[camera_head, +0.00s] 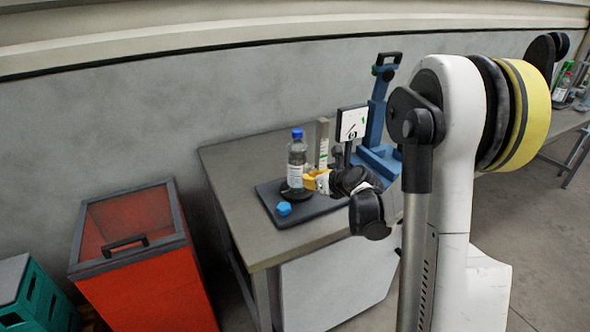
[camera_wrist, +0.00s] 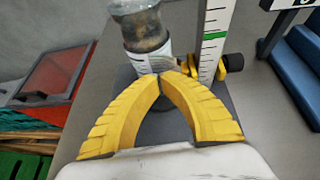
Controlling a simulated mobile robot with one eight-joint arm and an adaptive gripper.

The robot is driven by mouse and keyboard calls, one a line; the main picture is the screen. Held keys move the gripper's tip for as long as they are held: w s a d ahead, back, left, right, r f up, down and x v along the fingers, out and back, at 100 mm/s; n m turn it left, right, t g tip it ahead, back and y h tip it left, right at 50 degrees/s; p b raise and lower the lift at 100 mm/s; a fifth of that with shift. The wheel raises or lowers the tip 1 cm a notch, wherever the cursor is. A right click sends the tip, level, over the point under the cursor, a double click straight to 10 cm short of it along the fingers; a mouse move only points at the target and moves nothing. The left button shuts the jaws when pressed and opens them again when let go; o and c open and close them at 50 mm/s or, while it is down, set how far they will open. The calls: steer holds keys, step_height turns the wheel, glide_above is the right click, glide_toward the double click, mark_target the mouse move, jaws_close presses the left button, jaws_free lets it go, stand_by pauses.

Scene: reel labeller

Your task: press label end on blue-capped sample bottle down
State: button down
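The sample bottle (camera_head: 297,153) with a blue cap (camera_head: 297,133) stands upright on a dark base plate (camera_head: 318,208) on the table. It has a white label (camera_head: 294,176) around its lower body. In the wrist view the bottle (camera_wrist: 146,32) is tilted in the picture, its cap out of frame, with the white label (camera_wrist: 143,62) low on it. My gripper (camera_wrist: 160,76) has its yellow fingertips together, close in front of the label. I cannot tell whether they touch it. The gripper (camera_head: 307,182) also shows beside the bottle in the head view.
A pale upright post with a green band (camera_wrist: 214,36) stands close right of the bottle. A blue press-like device (camera_head: 378,120) and a small display (camera_head: 352,123) are behind. A loose blue cap-like piece (camera_head: 284,208) lies on the plate. A red bin (camera_head: 150,280) stands left.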

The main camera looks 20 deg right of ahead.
steer(key=shift+w+a, duration=0.1)
steer(key=shift+w, duration=0.65)
stand_by(0.7)
steer(key=shift+w+b, duration=0.35)
steer(key=shift+b, duration=0.3)
stand_by(3.0)
steer(key=shift+w+d, duration=0.1)
steer(key=shift+d, duration=0.5)
stand_by(0.6)
steer(key=shift+s+d+b, duration=0.15)
steer(key=shift+s+b, duration=0.05)
steer(key=shift+s, duration=1.3)
steer(key=shift+s+d+b, duration=0.15)
steer(key=shift+s, duration=1.35)
